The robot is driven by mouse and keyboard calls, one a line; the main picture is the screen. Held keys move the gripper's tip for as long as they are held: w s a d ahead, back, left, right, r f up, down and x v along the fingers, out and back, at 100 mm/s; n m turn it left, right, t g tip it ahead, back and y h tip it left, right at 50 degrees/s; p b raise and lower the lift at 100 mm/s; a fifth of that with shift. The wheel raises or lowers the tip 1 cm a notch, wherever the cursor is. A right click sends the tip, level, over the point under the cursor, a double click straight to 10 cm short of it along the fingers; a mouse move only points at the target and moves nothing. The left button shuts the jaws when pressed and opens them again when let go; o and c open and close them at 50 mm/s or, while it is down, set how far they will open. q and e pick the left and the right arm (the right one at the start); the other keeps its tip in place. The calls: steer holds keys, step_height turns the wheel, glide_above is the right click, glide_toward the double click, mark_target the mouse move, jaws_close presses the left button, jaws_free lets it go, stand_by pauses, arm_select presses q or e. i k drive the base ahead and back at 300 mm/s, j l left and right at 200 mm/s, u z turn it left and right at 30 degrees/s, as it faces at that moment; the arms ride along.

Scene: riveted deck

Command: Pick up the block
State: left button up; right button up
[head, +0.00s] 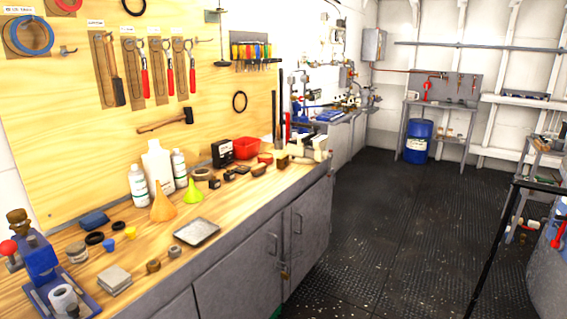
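Several block-like things lie on the wooden workbench (222,205), and I cannot tell which one is the task's block. A small brown block (282,161) stands near the bench's far right end, beside a pale vise (316,149). A dark blue block-shaped item (94,220) lies at the left by the wall board. A grey stack of flat square pieces (114,281) lies near the front left. Neither of my grippers shows in the head view.
An orange funnel (163,207), white bottles (158,165), a metal tray (196,232) and a blue tool (45,270) crowd the bench. Grey cabinets (262,247) stand below. The dark floor (400,220) to the right is open. A blue drum (418,141) stands at the back.

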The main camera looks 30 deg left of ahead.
mark_target(282, 161)
steer(key=i+u, duration=0.15)
steer(key=u, duration=0.25)
steer(key=i+u, duration=0.15)
steer(key=u, duration=0.3)
